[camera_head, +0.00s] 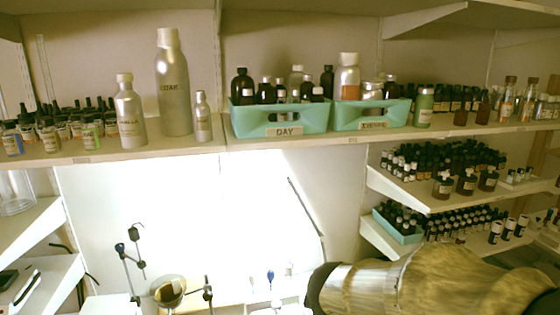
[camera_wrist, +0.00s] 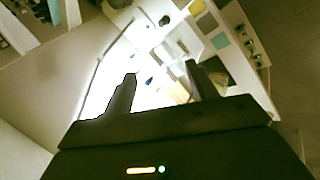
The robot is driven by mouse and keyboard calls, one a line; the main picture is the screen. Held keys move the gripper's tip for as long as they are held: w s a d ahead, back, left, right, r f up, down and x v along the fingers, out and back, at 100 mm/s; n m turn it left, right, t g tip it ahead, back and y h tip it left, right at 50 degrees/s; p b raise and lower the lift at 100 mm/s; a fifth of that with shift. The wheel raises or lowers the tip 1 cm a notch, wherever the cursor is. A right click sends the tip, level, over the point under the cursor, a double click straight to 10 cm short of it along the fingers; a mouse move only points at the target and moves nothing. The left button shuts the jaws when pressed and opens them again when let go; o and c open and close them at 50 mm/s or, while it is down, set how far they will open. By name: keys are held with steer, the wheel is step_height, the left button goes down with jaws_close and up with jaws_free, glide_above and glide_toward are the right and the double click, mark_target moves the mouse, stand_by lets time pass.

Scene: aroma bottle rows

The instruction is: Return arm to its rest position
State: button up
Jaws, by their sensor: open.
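My gripper (camera_wrist: 160,84) shows in the wrist view with its two dark fingers apart and nothing between them. Beyond the fingers is a bright white work surface with small items on it, well away from the fingertips. In the head view, part of my arm (camera_head: 400,285) reaches in at the lower right, in front of the lower right shelves. The gripper itself is not visible in the head view.
A long shelf (camera_head: 190,152) holds metal bottles, small bottles and two teal trays, DAY (camera_head: 308,124) and a second one (camera_head: 345,124). Lower right shelves (camera_head: 440,203) carry rows of dark bottles. A brown funnel-like vessel (camera_head: 168,291) and thin stands are below.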

steer(key=s+d+f+m+g+b, duration=0.1)
steer(key=s+d+f+m+g, duration=0.1)
steer(key=s+f+m, duration=0.2)
steer(key=s+d+f+m+g+y+b, duration=0.1)
steer(key=s+d+f+m, duration=0.2)
steer(key=f+m, duration=0.4)
steer(key=s+m, duration=0.1)
steer(key=m, duration=0.2)
steer(key=shift+s+d+g, duration=0.15)
steer(key=shift+d+g, duration=0.2)
steer(key=shift+g, duration=0.05)
